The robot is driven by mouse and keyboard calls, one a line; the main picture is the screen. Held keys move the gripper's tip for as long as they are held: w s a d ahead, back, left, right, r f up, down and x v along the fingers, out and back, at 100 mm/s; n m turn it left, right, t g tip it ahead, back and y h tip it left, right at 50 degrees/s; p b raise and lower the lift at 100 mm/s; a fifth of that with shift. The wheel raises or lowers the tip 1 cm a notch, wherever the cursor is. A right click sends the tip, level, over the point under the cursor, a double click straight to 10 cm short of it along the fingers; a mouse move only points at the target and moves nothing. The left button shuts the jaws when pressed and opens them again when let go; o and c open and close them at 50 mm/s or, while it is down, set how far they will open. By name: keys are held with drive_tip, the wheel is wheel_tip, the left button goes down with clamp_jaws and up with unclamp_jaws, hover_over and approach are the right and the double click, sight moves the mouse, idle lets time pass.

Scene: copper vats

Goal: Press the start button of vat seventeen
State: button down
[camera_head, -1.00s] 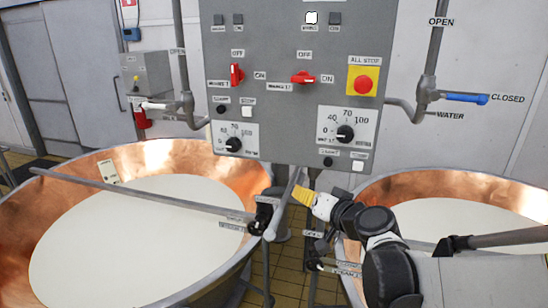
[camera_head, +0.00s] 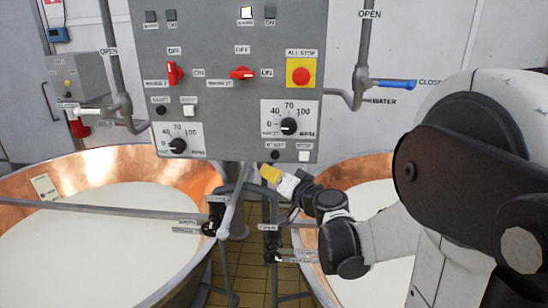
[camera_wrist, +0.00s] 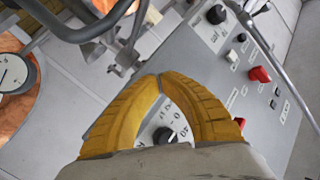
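The grey control panel (camera_head: 225,60) hangs between two copper vats. On its lower right, below the right dial knob (camera_head: 289,126), sit a black button (camera_head: 275,155) and a white button (camera_head: 304,156). Another black button (camera_head: 161,110) and white button (camera_head: 190,112) sit above the left dial knob (camera_head: 178,146). The labels are too small to read surely, so I cannot tell which button is vat seventeen's start. My gripper (camera_head: 270,174), with yellow fingers, shows just below the lower black button; contact is not visible. In the wrist view my gripper (camera_wrist: 160,79) has its fingertips together, empty, before the panel.
Red switches (camera_head: 242,73) and a red all-stop button (camera_head: 301,75) on a yellow plate are higher on the panel. A blue-handled water pipe (camera_head: 395,84) is to the right. The left vat (camera_head: 60,180) and right vat (camera_head: 340,175) hold white liquid. Pipes and valves stand beneath the panel.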

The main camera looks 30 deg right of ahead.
drive_tip(key=shift+w+d, duration=0.55)
drive_tip(key=shift+w, duration=0.3)
drive_tip(key=shift+w+d, duration=0.6)
drive_tip(key=shift+w, duration=0.25)
drive_tip(key=shift+w+d, duration=0.55)
drive_tip(key=shift+w, duration=0.3)
drive_tip(key=shift+w+b, duration=0.1)
drive_tip(key=shift+b, duration=0.2)
drive_tip(key=shift+w+d, duration=0.25)
drive_tip(key=shift+w+d, duration=0.3)
drive_tip(key=shift+w, duration=0.15)
drive_tip(key=shift+s+a, duration=0.1)
drive_tip(key=shift+s, duration=0.05)
drive_tip(key=shift+s+a, duration=0.45)
drive_tip(key=shift+s, duration=0.2)
drive_tip(key=shift+s+a, duration=0.7)
drive_tip(key=shift+s, duration=0.35)
drive_tip(key=shift+s+a, duration=0.7)
drive_tip(key=shift+s, duration=0.3)
